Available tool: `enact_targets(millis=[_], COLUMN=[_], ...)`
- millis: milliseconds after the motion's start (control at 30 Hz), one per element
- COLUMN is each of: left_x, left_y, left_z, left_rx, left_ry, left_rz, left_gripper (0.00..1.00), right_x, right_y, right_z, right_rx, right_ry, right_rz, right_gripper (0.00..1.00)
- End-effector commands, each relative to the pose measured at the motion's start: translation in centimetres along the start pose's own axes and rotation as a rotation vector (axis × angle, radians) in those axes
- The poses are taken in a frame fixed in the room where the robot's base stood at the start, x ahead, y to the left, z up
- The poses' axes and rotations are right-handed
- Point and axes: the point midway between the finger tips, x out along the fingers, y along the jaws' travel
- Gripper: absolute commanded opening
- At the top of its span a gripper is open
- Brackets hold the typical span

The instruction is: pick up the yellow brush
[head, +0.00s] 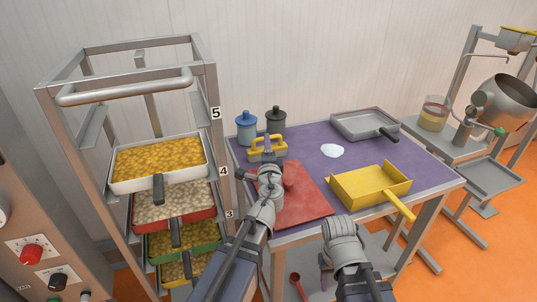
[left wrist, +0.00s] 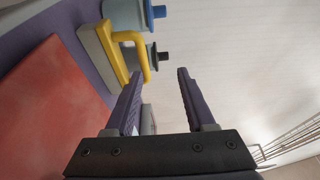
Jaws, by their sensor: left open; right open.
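The yellow brush (head: 267,146) stands on the purple table at its back left, with a yellow loop handle over a grey block. My left gripper (head: 262,162) is just in front of it in the head view and partly covers it. In the left wrist view the brush's yellow handle (left wrist: 134,52) is up and left of the open, empty jaws (left wrist: 155,75), close to the left finger. The handle is not between the fingers. My right gripper (head: 325,262) is low in front of the table, mostly hidden by its own wrist.
A red board (head: 300,205) lies under my left arm. A blue bottle (head: 246,128) and a dark bottle (head: 275,121) stand behind the brush. A yellow dustpan (head: 365,190), white powder (head: 332,150) and a grey pan (head: 362,122) lie to the right. A tray rack (head: 210,110) stands left.

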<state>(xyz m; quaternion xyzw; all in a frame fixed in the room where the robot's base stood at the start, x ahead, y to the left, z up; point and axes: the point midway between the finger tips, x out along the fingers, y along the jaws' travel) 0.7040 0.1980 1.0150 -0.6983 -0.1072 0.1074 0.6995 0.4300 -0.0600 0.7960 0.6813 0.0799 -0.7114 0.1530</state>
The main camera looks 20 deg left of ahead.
Motion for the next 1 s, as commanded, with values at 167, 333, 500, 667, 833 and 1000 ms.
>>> enact_targets(millis=[167,333,500,667,833,1000], left_x=[0.0,0.0,0.2,1.6,4.5,6.8], left_y=[2.0,2.8,2.6,2.6,2.7,2.7], left_z=[0.0,0.0,0.0,-0.1,-0.1,-0.1], left_rx=[0.0,-0.001,-0.001,-0.001,-0.001,-0.001], left_ry=[0.0,0.0,-0.001,-0.002,-0.002,-0.001], left_rz=[0.0,0.0,0.0,0.0,0.0,0.0], left_gripper=[0.55,0.55,0.55,0.55,0.55,0.55], right_x=[2.0,2.7,2.6,2.6,2.6,2.7], right_y=[-0.2,-0.3,-0.2,-0.2,-0.2,-0.3], right_z=[-0.1,-0.2,-0.2,-0.2,-0.2,-0.2], right_rx=[0.0,0.0,0.0,0.0,0.0,0.0], right_ry=[0.0,0.0,0.0,0.0,0.0,0.0], right_rz=[0.0,0.0,0.0,0.0,0.0,0.0], right_gripper=[0.5,0.5,0.5,0.5,0.5,0.5])
